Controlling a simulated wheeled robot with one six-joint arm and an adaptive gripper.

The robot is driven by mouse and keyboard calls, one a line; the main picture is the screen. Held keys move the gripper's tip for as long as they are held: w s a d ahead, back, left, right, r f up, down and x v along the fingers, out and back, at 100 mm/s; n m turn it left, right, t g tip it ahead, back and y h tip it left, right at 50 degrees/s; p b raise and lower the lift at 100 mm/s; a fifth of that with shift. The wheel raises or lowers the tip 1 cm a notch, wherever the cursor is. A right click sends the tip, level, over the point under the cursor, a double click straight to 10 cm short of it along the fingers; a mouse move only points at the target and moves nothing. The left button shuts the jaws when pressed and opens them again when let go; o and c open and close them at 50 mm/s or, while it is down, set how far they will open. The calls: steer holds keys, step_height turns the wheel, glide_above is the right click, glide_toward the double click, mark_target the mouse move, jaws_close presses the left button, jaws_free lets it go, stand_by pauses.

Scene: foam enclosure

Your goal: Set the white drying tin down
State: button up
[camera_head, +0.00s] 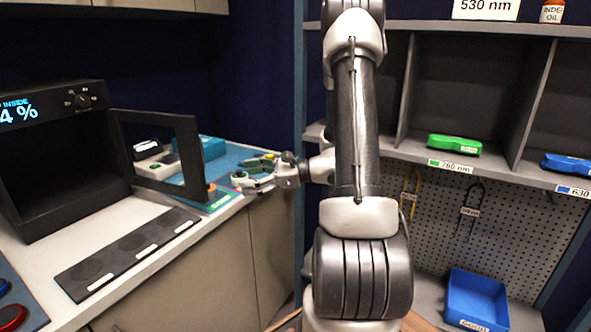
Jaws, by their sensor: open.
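My gripper (245,177) is open at the end of the arm, over the right end of the white counter, just right of the open oven door. Its fingers point left, and I see nothing held between them. I cannot pick out the white drying tin with certainty. A small white item with a dark top (147,149) shows behind the door frame, but its kind is unclear. The door and my gripper hide part of this area.
The dark oven (60,150) stands open at left, its framed door (160,185) reaching toward my gripper. A black strip with round spots (128,250) lies on the counter (45,270). A teal box (212,147) stands behind. Shelves (450,26) and a blue bin (475,298) are right.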

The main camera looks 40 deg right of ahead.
steer(key=s+a+r+n+g+h, duration=0.25)
steer(key=s+a+n+g, duration=0.25)
steer(key=s+n, duration=0.25)
steer(key=s+a+r+n+g+h, duration=0.1)
steer(key=s+a+r+n+g, duration=0.35)
steer(key=s, duration=0.45)
steer(key=s+d+r+n+t+h, duration=0.3)
steer(key=s+d+r+n+h, duration=0.2)
steer(key=s+d+n+h, duration=0.3)
steer(key=d+n+h, duration=0.1)
steer(key=n, duration=0.2)
steer(key=shift+r+n, duration=0.3)
steer(key=shift+n, duration=0.1)
